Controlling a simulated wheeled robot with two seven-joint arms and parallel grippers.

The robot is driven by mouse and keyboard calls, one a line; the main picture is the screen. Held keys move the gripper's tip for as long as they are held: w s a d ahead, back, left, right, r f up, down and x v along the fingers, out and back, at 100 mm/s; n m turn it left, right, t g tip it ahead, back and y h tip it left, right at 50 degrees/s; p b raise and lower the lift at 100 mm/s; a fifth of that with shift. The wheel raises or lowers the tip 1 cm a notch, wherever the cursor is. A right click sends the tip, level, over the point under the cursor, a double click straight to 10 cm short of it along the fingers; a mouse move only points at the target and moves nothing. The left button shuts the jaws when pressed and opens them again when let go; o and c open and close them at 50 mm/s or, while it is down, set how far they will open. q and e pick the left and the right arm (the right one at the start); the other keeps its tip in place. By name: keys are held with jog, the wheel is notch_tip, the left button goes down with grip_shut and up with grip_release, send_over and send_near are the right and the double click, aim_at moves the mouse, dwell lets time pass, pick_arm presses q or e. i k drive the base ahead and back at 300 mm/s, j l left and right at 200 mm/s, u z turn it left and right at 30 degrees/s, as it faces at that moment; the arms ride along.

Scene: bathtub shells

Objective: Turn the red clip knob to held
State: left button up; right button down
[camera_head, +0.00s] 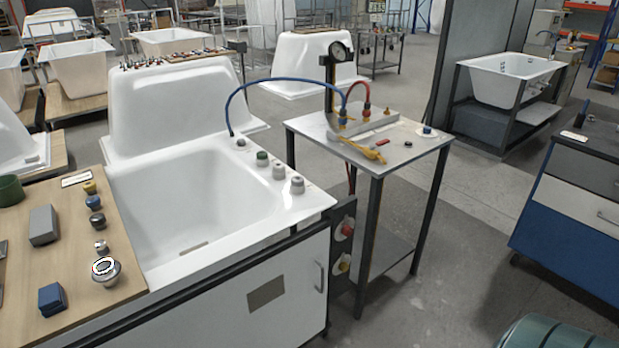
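A red knob (347,229) sits on a dark upright panel (339,250) between the white tub (215,205) and the small metal table (403,142). A yellow knob (345,264) is just below it on the same panel. Both are small here, and I cannot read their turned position or any label. On the table, a red hose (358,84) and a blue hose (285,79) run to fittings near a dial gauge (338,51), and a yellow-handled tool (368,151) lies in front. Neither of my grippers is in view.
A wooden board (62,268) with several knobs and blocks covers the tub's left side. A white cabinet front (262,293) with a handle faces me. A blue and grey cabinet (578,205) stands at right, and a green rounded object (557,333) at bottom right. Floor right of the table is clear.

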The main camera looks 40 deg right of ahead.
aim_at(347, 231)
jog(key=z, duration=1.4)
